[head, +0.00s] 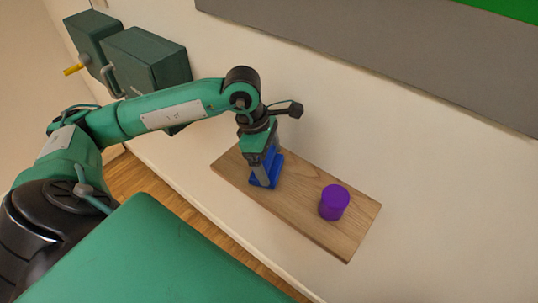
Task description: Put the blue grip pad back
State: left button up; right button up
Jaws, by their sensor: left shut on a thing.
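The blue grip pad (269,181) is at the left part of a wooden shelf board (305,213). My left gripper (264,172) points down over it and is shut on it. The pad's lower edge looks to be at the board's surface, but I cannot tell whether it rests on it or is held just above. The gripper's fingers hide part of the pad. My right gripper is not in view.
A purple cylinder (334,202) stands on the right part of the shelf, apart from the pad. Bare wood lies between them. Dark green wall boxes (145,62) with a yellow handle (74,70) are at the upper left. A grey panel (400,45) is above.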

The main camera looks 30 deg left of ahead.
pick_arm(q)
jog(key=shift+f, duration=0.1)
jog(key=o, duration=0.8)
jog(key=shift+o, duration=0.2)
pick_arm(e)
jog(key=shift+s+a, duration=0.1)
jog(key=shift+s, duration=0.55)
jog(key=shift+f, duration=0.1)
pick_arm(q)
jog(key=shift+a+r, duration=0.1)
jog(key=shift+r, duration=0.3)
jog(key=b+v, duration=0.2)
jog(key=v, duration=0.9)
jog(key=shift+b, duration=0.3)
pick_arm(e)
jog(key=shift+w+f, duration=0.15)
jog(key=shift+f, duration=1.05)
pick_arm(q)
jog(key=shift+s, duration=0.15)
